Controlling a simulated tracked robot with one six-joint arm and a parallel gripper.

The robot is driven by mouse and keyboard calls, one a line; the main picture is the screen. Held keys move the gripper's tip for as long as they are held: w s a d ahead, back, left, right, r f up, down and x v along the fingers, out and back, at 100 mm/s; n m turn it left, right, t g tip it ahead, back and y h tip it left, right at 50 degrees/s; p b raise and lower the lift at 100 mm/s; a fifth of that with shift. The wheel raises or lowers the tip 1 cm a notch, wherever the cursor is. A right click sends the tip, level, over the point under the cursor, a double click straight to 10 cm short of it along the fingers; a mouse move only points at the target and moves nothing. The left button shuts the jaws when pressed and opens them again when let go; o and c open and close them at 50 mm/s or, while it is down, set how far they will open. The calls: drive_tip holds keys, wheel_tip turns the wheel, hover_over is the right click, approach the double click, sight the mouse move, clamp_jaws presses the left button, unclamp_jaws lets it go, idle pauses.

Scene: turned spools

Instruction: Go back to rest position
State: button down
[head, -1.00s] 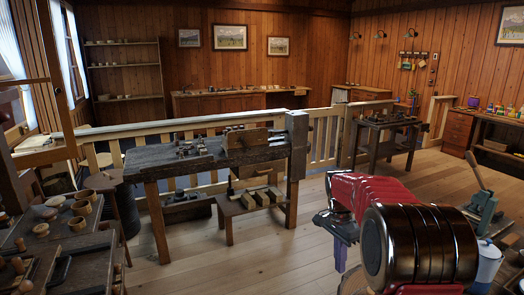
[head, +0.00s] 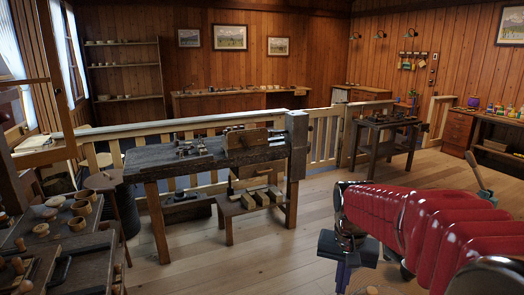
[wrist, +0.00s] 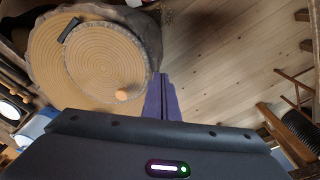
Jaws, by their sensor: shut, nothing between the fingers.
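My gripper (head: 343,279) hangs at the lower right of the head view, below the dark wrist block, at the end of my red arm. In the wrist view its two purple fingers (wrist: 161,98) lie side by side, shut and empty. They point over the edge of a round wooden stump top (wrist: 45,75) with growth rings. A short dark bar (wrist: 69,30) lies farther back on the stump.
A dark workbench (head: 160,158) stands at centre left, with wooden parts on it. A table with bowls and spools (head: 40,250) fills the lower left. A small bench (head: 385,124) stands behind my arm. Plank floor (head: 270,255) is open between workbench and arm.

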drive_tip(key=s+a+r+n+t, duration=0.2)
drive_tip(key=s, duration=0.7)
drive_tip(key=s+a+r+n+t, duration=0.1)
drive_tip(key=s+r+n+t, duration=0.1)
drive_tip(key=s, duration=0.8)
drive_tip(key=shift+a+r+t, duration=0.4)
drive_tip(key=shift+r, duration=0.4)
idle(0.4)
